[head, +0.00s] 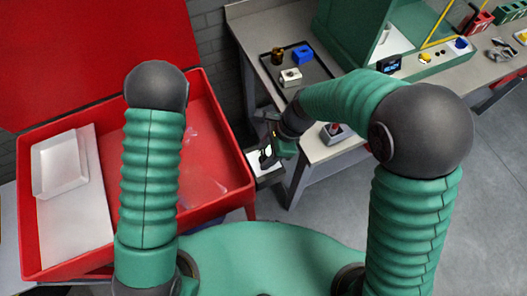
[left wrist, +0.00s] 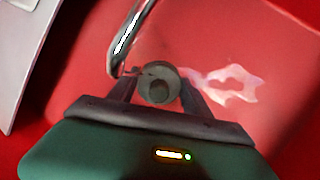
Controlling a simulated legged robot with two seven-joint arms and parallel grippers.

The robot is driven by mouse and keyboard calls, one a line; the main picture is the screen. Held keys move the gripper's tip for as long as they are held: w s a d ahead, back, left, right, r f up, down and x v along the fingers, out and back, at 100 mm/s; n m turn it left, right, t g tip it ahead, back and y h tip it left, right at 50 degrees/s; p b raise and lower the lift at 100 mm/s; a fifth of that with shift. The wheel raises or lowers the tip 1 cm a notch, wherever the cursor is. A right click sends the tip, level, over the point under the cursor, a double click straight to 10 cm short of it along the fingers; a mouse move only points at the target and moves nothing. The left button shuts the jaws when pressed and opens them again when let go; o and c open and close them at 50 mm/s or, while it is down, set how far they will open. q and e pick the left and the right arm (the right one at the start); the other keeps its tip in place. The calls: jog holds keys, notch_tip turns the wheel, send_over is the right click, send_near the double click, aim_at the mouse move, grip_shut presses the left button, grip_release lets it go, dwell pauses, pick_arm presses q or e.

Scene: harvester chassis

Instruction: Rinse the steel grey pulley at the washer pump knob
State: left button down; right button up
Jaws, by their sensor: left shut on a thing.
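The steel grey pulley (left wrist: 158,84), a round piece with a hole, is between the fingers of my left gripper (left wrist: 156,92) in the left wrist view. The gripper is shut on it, over the red washer basin (left wrist: 75,75). A bent chrome spout (left wrist: 128,38) ends just beside the pulley. In the head view my left arm hides its gripper and the pulley; the red basin (head: 215,110) shows around it. My right gripper (head: 268,150) is beside the basin's right wall, and its jaw opening is unclear. I cannot make out the pump knob.
A white tray (head: 60,165) lies on a pale panel in the basin's left part. Pale wet-looking patches (left wrist: 230,82) mark the basin floor. On the right bench, a dark tray (head: 275,68) holds small parts, and a red-topped device (head: 333,130) stands near the edge.

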jog(key=c, duration=0.8)
jog(key=n+g, duration=0.1)
jog(key=n, duration=0.2)
jog(key=shift+w+n+h, duration=0.15)
jog(key=shift+n+h, duration=0.15)
jog(key=o, duration=1.4)
jog(key=shift+r, duration=0.1)
jog(key=v, duration=1.1)
jog(key=shift+w+d+r, duration=0.1)
jog(key=shift+w+r, duration=0.2)
pick_arm(q)
jog(key=shift+d, duration=0.1)
